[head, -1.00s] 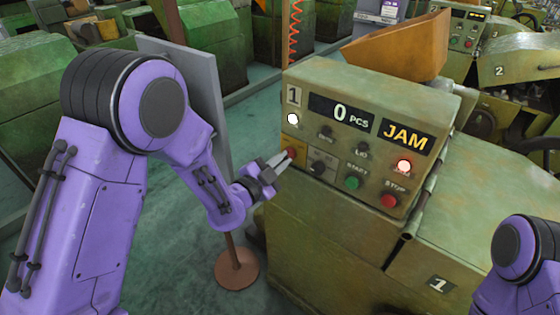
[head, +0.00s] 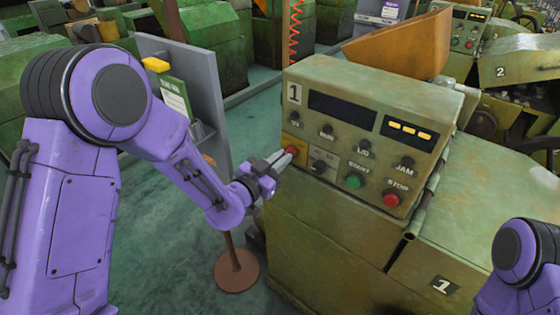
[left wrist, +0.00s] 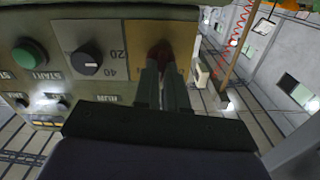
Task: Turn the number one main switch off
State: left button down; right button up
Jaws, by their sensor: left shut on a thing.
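The number one machine's control panel (head: 350,140) faces me in the head view, marked with a 1. Its red main switch (head: 291,150) sits on a yellow plate at the panel's lower left. My left gripper (head: 283,159) is at this switch, its two fingers shut on the red knob. In the left wrist view the fingers (left wrist: 163,72) reach the yellow plate (left wrist: 141,38) and largely hide the knob. The counter display (head: 343,107) is dark, the smaller display (head: 409,132) shows yellow dashes, and the panel lamps are unlit. My right gripper is out of view.
A black dial (head: 319,167), a green start button (head: 353,181) and a red stop button (head: 391,200) lie right of the switch.

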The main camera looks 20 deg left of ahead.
pick_arm(q)
jog(key=n, duration=1)
jog(key=shift+a, duration=0.15)
jog(key=shift+n, duration=0.4)
jog(key=c, duration=1.2)
grip_release()
